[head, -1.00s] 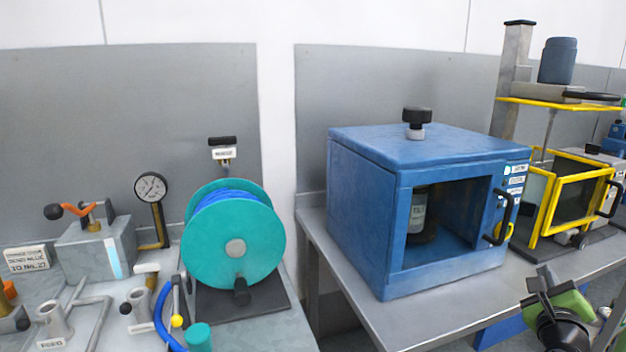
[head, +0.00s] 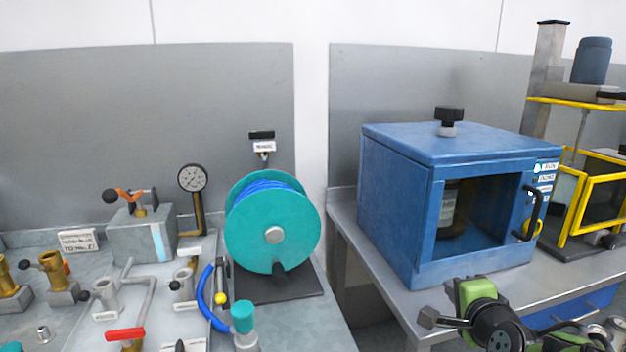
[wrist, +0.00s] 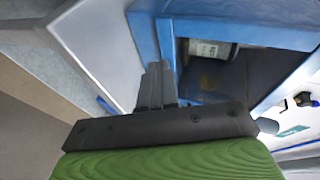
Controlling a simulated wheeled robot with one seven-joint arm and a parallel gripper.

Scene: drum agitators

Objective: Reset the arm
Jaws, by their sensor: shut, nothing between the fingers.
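My gripper (head: 443,320) shows at the bottom right of the head view, in front of the grey bench and below the blue cabinet. It also shows in the wrist view (wrist: 157,72), with its dark fingers together and nothing between them. The blue cabinet (head: 395,205) stands on the right bench with its front opening facing me. A labelled dark bottle (head: 449,208) stands inside it and shows in part. In the wrist view the cabinet's blue frame (wrist: 235,32) lies beyond the fingers, apart from them as far as I can tell.
A teal hose reel (head: 262,240) stands on the left bench beside a pressure gauge (head: 192,179) and several valves. A yellow-framed guard (head: 571,205) stands right of the cabinet. A gap separates the two benches. The right bench's front edge (head: 400,300) is near my gripper.

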